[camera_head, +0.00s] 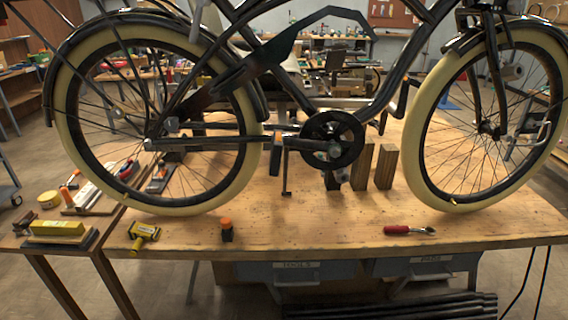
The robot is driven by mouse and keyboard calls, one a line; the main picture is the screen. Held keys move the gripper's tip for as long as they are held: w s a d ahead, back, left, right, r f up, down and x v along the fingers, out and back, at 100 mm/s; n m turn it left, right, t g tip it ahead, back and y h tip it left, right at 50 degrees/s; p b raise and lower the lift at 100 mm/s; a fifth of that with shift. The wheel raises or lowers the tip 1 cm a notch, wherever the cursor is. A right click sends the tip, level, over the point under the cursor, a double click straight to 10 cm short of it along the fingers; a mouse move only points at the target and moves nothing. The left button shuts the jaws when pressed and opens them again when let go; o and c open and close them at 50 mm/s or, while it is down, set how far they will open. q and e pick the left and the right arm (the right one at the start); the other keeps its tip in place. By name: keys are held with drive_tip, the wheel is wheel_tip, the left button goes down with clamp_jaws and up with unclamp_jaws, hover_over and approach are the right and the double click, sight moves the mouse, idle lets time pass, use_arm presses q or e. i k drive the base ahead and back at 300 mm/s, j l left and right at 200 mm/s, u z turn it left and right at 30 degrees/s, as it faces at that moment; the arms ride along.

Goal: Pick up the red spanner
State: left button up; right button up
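A red-handled tool with a metal head, the red spanner (409,230), lies flat on the wooden workbench (330,228) near its front edge, right of the middle. Its red handle points left and its metal end points right. It lies clear of the things around it. Neither of my grippers shows in the head view.
Drawers (297,272) hang below.

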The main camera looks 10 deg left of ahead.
sight(402, 228)
drive_tip(key=i+l+u, duration=0.15)
drive_tip(key=i+l, duration=0.15)
drive_tip(key=i, duration=0.25)
drive_tip(key=i+l+u, duration=0.15)
drive_tip(key=i+l, duration=0.2)
drive_tip(key=i, duration=0.15)
drive_tip(key=z, duration=0.9)
drive_tip(key=u, duration=1.7)
drive_tip(key=k+l+u, duration=0.1)
drive_tip(key=l+u, duration=0.2)
drive_tip(key=u, duration=0.2)
drive_tip(key=k+l+u, duration=0.15)
drive_tip(key=u, duration=0.3)
drive_tip(key=k+l, duration=0.7)
drive_tip(key=l, duration=0.15)
